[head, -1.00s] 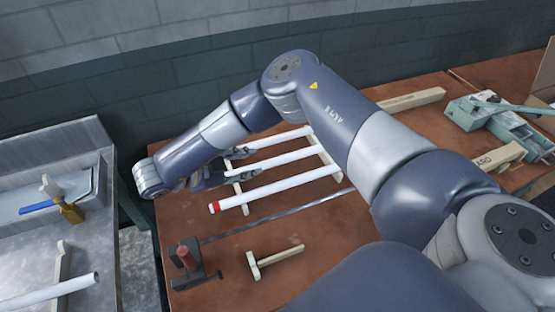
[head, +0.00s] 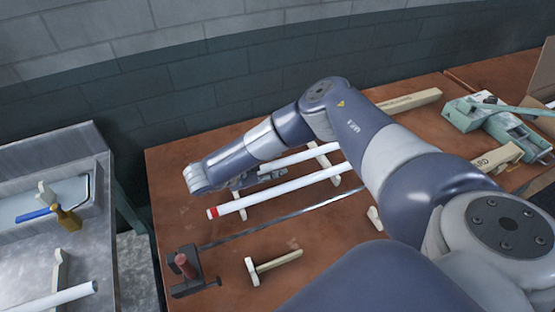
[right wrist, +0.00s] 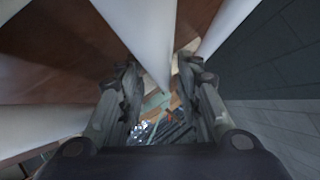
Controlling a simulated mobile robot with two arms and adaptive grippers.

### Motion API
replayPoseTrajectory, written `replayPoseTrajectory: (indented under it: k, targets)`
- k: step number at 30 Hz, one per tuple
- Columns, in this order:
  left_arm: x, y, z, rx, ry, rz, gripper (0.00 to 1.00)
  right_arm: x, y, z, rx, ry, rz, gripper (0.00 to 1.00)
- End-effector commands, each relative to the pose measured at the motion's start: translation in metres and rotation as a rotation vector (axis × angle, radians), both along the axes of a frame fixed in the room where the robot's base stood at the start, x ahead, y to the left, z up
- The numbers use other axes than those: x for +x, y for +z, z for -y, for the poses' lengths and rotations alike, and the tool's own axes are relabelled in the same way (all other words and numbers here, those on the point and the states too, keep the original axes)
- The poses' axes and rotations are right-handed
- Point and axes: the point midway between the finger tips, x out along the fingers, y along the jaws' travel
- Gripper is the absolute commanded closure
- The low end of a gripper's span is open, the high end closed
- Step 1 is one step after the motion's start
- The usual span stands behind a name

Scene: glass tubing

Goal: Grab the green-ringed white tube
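Several white tubes lie side by side on wooden supports (head: 333,173). The front one, a red-ringed white tube (head: 285,192), shows clearly in the head view. Behind it is another white tube (head: 303,156), partly covered by my right arm and gripper; no green ring is visible on it. My right gripper (head: 266,175) is low over the tubes. In the right wrist view its fingers (right wrist: 160,88) are apart, with a white tube (right wrist: 145,35) running between them. Whether they touch it I cannot tell. A further white tube (right wrist: 226,22) runs to the right. My left gripper is out of view.
A clamp with a red-brown cylinder (head: 184,264) and a small wooden T-shaped piece (head: 272,264) are at the front. Green metal equipment (head: 490,115) stands at right. A separate metal bench (head: 100,240) at left holds another white tube (head: 62,298).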

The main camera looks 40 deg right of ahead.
Motion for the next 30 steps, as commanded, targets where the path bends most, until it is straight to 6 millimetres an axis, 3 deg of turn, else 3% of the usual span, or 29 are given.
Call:
replayPoseTrajectory:
  k: [8,13,23,30]
  targets:
    - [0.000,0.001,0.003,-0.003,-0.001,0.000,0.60,0.000,-0.004,0.004,-0.001,0.002,-0.001,0.68]
    - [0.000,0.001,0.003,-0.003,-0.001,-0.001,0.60,0.000,-0.003,0.004,-0.001,0.002,-0.001,1.00]
    - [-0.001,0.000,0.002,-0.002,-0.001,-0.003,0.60,0.000,-0.002,0.004,0.000,0.000,-0.001,1.00]
    - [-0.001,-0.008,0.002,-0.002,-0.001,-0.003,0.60,0.002,0.035,0.004,0.002,0.002,0.003,1.00]
